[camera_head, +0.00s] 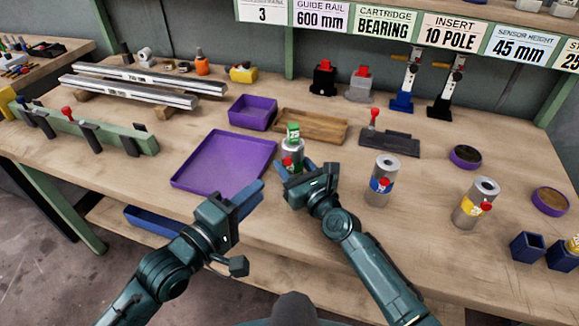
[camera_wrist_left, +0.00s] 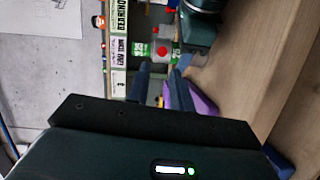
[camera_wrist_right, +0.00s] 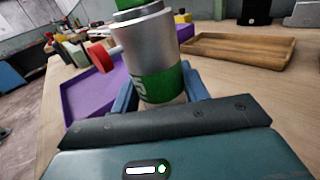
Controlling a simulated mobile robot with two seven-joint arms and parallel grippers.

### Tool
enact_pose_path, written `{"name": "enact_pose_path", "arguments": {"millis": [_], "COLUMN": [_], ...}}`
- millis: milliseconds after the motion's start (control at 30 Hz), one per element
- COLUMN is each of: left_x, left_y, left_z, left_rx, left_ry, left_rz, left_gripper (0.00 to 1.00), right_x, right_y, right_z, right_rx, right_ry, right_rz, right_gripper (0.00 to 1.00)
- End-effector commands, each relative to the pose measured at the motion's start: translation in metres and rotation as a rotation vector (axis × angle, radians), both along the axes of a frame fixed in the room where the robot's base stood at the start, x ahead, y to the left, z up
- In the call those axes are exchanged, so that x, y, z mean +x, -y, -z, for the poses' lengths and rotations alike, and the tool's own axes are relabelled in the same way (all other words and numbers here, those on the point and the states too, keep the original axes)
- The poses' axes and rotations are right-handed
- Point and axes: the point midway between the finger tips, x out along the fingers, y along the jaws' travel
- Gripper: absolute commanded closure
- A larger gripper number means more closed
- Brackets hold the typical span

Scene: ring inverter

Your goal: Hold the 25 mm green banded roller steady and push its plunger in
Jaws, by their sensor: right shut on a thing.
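The green banded roller (camera_head: 294,148) is a silver cylinder with a green top, upright near the middle of the bench. Its green band (camera_wrist_right: 163,84) shows low in the right wrist view. The red plunger (camera_wrist_right: 101,57) sticks out sideways on a pale stem. My right gripper (camera_head: 296,170) is shut on the roller's lower part, one finger on each side. My left gripper (camera_head: 252,196) is empty, front left of the roller, its fingers apart with a narrow gap. In the left wrist view the roller (camera_wrist_left: 160,46) and red plunger lie beyond those fingers, not touched.
A flat purple tray (camera_head: 222,165) lies left of the roller, a purple box (camera_head: 252,112) and wooden tray (camera_head: 310,126) behind. Blue-banded (camera_head: 382,181) and yellow-banded (camera_head: 475,203) rollers stand to the right. The bench front is mostly clear.

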Motion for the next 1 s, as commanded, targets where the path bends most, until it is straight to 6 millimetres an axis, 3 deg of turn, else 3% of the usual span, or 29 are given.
{"name": "enact_pose_path", "arguments": {"millis": [267,467,700,1000], "left_x": [-0.035,-0.050,-0.055,-0.063], "left_y": [0.034,0.034,0.022,0.019], "left_z": [-0.032,-0.050,-0.030,0.006], "left_rx": [-0.460,-0.895,-1.313,-1.517], "left_ry": [-0.097,-0.242,-0.484,-0.692], "left_rz": [0.105,0.077,-0.098,-0.286], "left_gripper": [1.00,1.00,1.00,1.00], "right_x": [0.000,0.000,0.000,0.000], "right_y": [0.000,0.000,0.000,0.000], "right_z": [0.001,0.001,0.001,0.001], "right_rx": [-0.001,-0.001,-0.001,-0.001], "right_ry": [0.000,0.000,0.000,0.000], "right_rz": [0.000,0.000,0.000,0.000], "right_gripper": [0.92,0.92,0.92,0.92]}}
